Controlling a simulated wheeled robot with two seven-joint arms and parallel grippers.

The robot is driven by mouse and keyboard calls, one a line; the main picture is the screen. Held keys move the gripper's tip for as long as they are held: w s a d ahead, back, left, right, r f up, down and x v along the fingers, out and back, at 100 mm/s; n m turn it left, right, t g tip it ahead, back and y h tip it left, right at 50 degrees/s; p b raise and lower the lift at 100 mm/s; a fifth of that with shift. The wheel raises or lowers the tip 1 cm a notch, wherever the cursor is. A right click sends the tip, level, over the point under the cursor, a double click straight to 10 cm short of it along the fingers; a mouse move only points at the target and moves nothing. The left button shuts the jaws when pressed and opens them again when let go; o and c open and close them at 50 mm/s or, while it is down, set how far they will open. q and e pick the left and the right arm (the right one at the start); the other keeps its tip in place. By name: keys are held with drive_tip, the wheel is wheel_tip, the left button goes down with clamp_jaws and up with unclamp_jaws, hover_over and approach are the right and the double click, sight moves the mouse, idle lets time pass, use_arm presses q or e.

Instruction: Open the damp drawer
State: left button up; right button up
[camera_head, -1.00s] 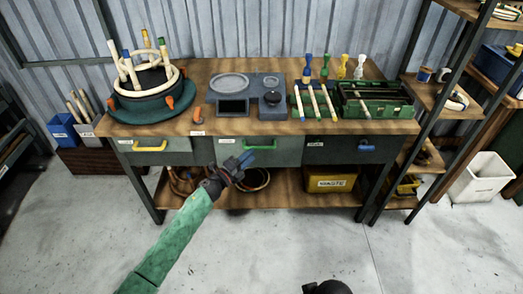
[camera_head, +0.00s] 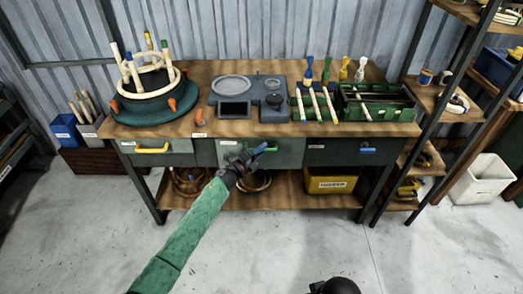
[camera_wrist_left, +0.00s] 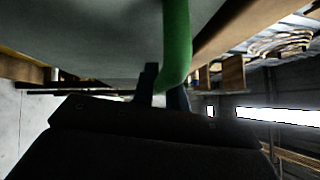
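The workbench has three drawers in a row, all shut in the head view. The left drawer (camera_head: 163,158) has a yellow handle (camera_head: 152,150), the middle drawer (camera_head: 288,153) a green handle (camera_head: 246,145), and the right drawer (camera_head: 340,155) a blue handle (camera_head: 367,150). Their small white labels are too blurred to read. My left gripper (camera_head: 257,152) is in front of the middle drawer at its green handle, partly covering it. In the left wrist view the green handle (camera_wrist_left: 176,45) runs down to the two fingers (camera_wrist_left: 163,98), which show a small gap. A firm hold is not visible.
On the bench top (camera_head: 195,70) stand a rattan-ringed pot (camera_head: 145,100), a grey device (camera_head: 235,108) and a green tray (camera_head: 375,105). A yellow bin (camera_head: 330,183) sits on the lower shelf. A shelf rack (camera_head: 420,110) stands at right. The floor in front is clear.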

use_arm(q)
drive_tip(key=shift+s, duration=0.1)
clamp_jaws()
use_arm(e)
drive_tip(key=shift+d+f, duration=0.1)
drive_tip(key=shift+d, duration=0.05)
